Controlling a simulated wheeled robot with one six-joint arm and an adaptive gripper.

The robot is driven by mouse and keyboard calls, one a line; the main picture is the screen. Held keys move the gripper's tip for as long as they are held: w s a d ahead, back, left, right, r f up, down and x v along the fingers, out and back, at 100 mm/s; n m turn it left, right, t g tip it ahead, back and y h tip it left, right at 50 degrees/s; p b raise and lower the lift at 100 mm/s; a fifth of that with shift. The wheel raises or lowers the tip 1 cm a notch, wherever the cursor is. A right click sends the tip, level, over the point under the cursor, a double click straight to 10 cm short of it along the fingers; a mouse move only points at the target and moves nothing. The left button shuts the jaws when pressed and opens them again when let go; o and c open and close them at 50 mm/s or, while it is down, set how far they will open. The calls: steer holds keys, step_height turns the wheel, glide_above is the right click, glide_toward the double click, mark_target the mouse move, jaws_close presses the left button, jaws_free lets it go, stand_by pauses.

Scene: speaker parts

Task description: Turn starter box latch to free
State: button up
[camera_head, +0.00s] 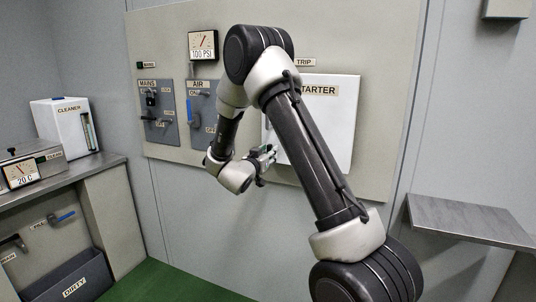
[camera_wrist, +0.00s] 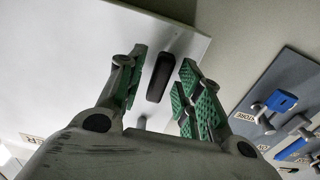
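The starter box (camera_head: 340,125) is a white box on the wall panel, with a STARTER label and partly hidden by my arm. Its white face (camera_wrist: 60,60) fills the left of the wrist view. A dark, elongated latch (camera_wrist: 160,77) stands on that face near the edge. My gripper (camera_wrist: 164,60) is open, with green-padded fingers on either side of the latch and a visible gap on each side. I cannot tell how deep the latch sits between them. In the head view my gripper (camera_head: 268,154) is at the box's lower left; the latch is hidden there.
Left of the box are the AIR panel (camera_head: 200,112) and the MAINS panel (camera_head: 158,110), with a gauge (camera_head: 202,45) above. A blue handle (camera_wrist: 281,101) shows at right in the wrist view. A grey shelf (camera_head: 470,218) juts out at right; a counter (camera_head: 85,170) stands at left.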

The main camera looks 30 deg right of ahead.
steer(key=v, duration=1.2)
stand_by(0.3)
